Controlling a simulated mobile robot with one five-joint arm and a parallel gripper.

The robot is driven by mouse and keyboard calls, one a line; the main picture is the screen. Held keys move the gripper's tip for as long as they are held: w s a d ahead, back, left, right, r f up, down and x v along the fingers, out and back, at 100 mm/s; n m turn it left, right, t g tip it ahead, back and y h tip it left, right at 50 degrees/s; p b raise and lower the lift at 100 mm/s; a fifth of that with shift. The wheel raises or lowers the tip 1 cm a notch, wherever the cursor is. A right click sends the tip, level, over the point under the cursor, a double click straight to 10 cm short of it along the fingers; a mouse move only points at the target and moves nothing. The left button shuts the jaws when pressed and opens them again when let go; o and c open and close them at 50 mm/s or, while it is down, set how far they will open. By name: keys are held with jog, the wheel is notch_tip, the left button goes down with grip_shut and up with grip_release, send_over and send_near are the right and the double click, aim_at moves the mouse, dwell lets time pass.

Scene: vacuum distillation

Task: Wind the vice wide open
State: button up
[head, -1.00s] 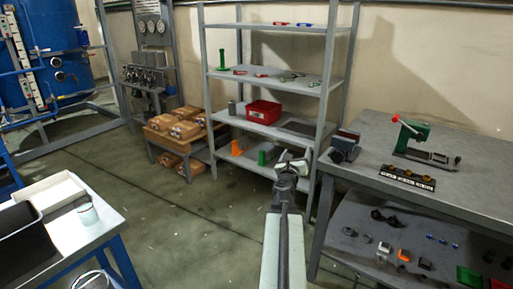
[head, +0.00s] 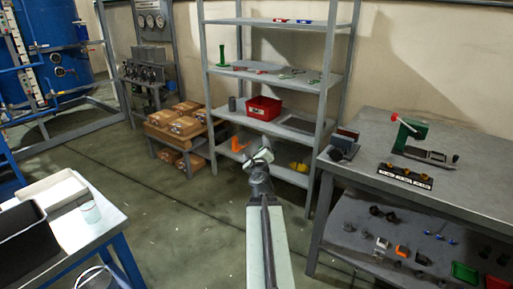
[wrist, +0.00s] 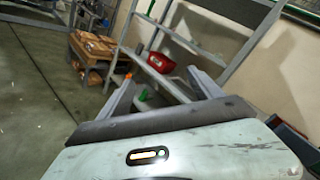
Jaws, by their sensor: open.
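A dark, blocky fixture with a reddish-brown top edge (head: 345,140) sits at the near left corner of the grey workbench. It looks like the vice, but it is too small to tell how far apart its jaws are. My gripper (head: 260,157) is in mid-air left of the bench, in front of the shelving, apart from the fixture. In the wrist view, the two fingers of my gripper (wrist: 163,90) stand spread with nothing between them. A blue and red part at the right edge of the wrist view (wrist: 290,132) may be the same fixture.
The workbench (head: 465,185) also carries a green device with a red knob (head: 412,133) and a labelled black strip (head: 404,175). Small parts lie on its lower shelf. A grey rack (head: 285,75) stands behind my gripper. A white-topped table (head: 75,225) is at left. Floor between is clear.

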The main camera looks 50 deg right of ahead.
jog(key=m+g+h+b, duration=0.5)
jog(key=m+g, duration=0.6)
jog(key=m, duration=0.5)
send_near(336, 156)
jog(key=d, duration=0.8)
jog(key=w+d, duration=0.1)
jog(key=d, duration=0.2)
jog(key=shift+s+a, duration=0.1)
jog(key=c, duration=1.4)
jog(key=shift+o, duration=0.2)
jog(key=n, duration=0.3)
